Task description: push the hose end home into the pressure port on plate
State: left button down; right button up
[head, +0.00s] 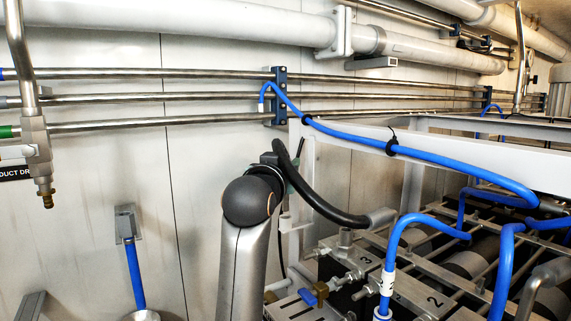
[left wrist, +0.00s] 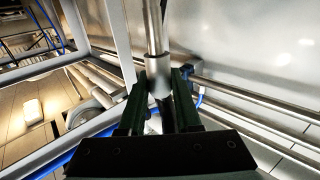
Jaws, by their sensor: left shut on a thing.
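My left gripper (left wrist: 158,95) is shut on a silver metal fitting (left wrist: 158,77). A straight silver stem runs from its collar out of the top of the left wrist view. I cannot tell for sure that this fitting is the hose end. In the head view my left arm rises in the middle and hides the fingers. A black hose (head: 318,203) curves from beside it down to a grey metal end (head: 381,216), above metal plates marked 3 (head: 366,264) and 2 (head: 433,302). A silver upright fitting (head: 345,238) stands by plate 3. I cannot tell which opening is the pressure port.
A blue hose (head: 450,162) runs along a white frame beam (head: 450,143). More blue tubes rise at the lower right. Steel pipes (head: 200,97) cross the wall behind. A blue-handled valve (head: 310,297) sits low in front. A vertical pipe with a brass nozzle (head: 46,197) hangs at left.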

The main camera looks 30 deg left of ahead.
pick_arm(q)
jog(key=shift+f+b, duration=0.85)
jog(key=shift+f, duration=0.9)
jog(key=c, duration=0.5)
grip_release()
jog(key=b+v, duration=0.1)
jog(key=v, duration=1.1)
jog(key=shift+s+d, duration=0.15)
jog(key=shift+s, duration=0.1)
